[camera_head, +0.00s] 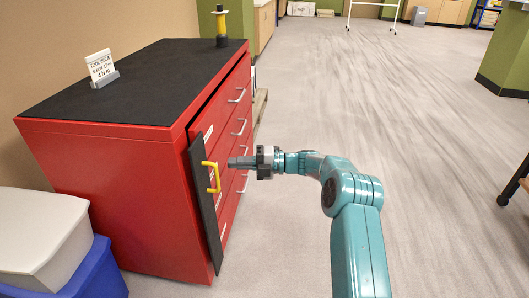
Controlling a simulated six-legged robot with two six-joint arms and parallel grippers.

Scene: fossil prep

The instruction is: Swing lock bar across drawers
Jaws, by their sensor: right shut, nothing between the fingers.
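A red drawer cabinet (110,165) with a black top stands at the left. Its drawers with silver handles face right. The lock bar (203,196) is a long dark upright strip at the near edge of the drawer front, with a yellow handle (213,177) on it. The bar seems to stand out at an angle from the drawer front. My right gripper (232,162) is shut and empty, just right of the yellow handle. I cannot tell whether its tips touch the handle. My left gripper is not in view.
A small sign (101,68) and a yellow-and-black tool (221,26) stand on the cabinet top. A blue bin (98,275) with a pale lid (40,235) stands at the near left. The grey floor (330,75) to the right is open. A dark table edge shows at the far right.

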